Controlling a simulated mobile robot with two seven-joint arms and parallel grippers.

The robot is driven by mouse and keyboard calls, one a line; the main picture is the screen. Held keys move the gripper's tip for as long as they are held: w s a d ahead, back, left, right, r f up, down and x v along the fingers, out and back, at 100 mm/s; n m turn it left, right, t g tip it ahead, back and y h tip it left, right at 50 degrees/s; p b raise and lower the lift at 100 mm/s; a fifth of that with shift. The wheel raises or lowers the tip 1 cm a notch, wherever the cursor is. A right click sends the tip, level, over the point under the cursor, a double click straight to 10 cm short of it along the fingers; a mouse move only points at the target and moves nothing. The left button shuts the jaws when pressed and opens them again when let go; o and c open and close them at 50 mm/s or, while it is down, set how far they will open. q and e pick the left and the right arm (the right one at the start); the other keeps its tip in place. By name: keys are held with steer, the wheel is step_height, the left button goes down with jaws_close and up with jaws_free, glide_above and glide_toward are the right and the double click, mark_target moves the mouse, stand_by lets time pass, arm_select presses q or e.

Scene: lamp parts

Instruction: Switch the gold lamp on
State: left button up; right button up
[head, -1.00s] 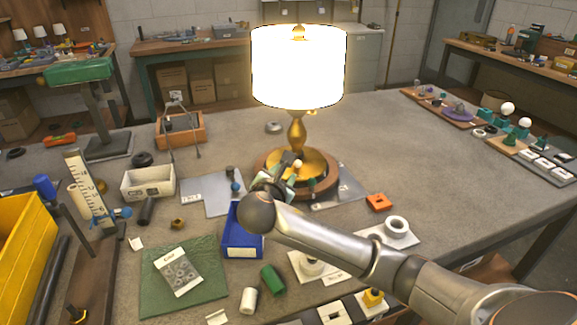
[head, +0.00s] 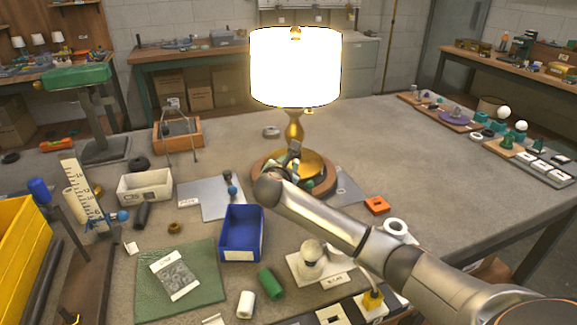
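The gold lamp (head: 295,130) stands upright on the table, on a round brown wooden disc. Its white shade (head: 295,68) glows brightly, so the lamp is lit. Its gold base (head: 316,163) is partly covered by my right arm. My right gripper (head: 291,157) is at the near left side of the base, very close to it. The wrist hides most of the gripper, so I cannot tell whether its fingers are open or touch the lamp. The switch cannot be made out. My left gripper is not in view.
A blue bin (head: 242,233) stands just left of my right arm. A white cup-like part (head: 312,253), a green cylinder (head: 271,283) and a yellow plug (head: 373,299) lie near the front. An orange block (head: 376,205) is right of the lamp. The table behind it is mostly clear.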

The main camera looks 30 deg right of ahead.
steer(key=shift+d+f, duration=0.2)
steer(key=shift+f, duration=0.35)
jaws_close()
steer(key=c, duration=0.6)
jaws_free()
steer(key=shift+r, duration=0.2)
